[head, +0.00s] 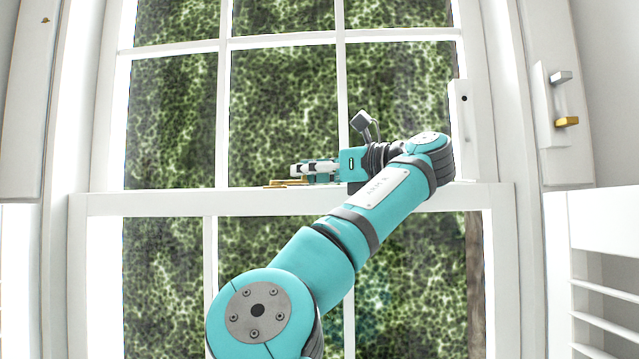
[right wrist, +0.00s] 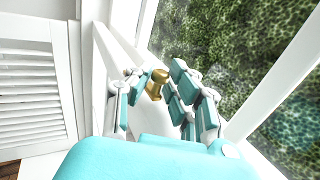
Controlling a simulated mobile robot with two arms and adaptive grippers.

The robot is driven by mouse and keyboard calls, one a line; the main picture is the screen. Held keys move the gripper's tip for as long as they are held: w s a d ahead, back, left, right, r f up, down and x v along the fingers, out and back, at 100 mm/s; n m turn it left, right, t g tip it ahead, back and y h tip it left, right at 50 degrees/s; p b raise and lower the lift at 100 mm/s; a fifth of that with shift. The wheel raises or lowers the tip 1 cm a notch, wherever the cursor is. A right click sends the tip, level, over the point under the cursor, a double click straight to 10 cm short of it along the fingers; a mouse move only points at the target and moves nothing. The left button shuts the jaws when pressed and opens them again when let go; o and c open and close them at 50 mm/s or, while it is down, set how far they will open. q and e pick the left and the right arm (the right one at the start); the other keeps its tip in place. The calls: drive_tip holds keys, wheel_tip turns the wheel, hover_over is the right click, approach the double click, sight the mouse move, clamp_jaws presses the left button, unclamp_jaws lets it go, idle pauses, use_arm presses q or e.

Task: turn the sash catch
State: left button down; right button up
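The brass sash catch (head: 284,184) sits on the meeting rail of the window, left of the middle in the head view. My right gripper (head: 298,170) is at the catch, pointing left, and hides part of it. In the right wrist view the catch's brass lever (right wrist: 156,86) stands between the spread fingers of the right gripper (right wrist: 158,80). Gaps show beside the lever, so the gripper looks open around it; light contact with a finger cannot be told. My left gripper is not in view.
The white meeting rail (head: 150,204) runs across the window, with glass panes above and below. A white plate with a grey and a brass handle (head: 567,122) is on the right frame. White louvred shutters (head: 605,290) stand at the lower right.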

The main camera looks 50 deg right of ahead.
drive_tip(key=shift+o, duration=1.1)
drive_tip(key=shift+s, duration=0.35)
drive_tip(key=shift+w+a+f, duration=0.1)
drive_tip(key=shift+w, duration=0.25)
drive_tip(key=shift+s, duration=0.1)
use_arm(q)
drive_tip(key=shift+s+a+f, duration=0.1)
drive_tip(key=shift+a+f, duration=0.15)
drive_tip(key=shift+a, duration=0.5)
use_arm(e)
drive_tip(key=s+d, duration=0.2)
drive_tip(key=s, duration=1)
drive_tip(key=shift+s+d, duration=0.25)
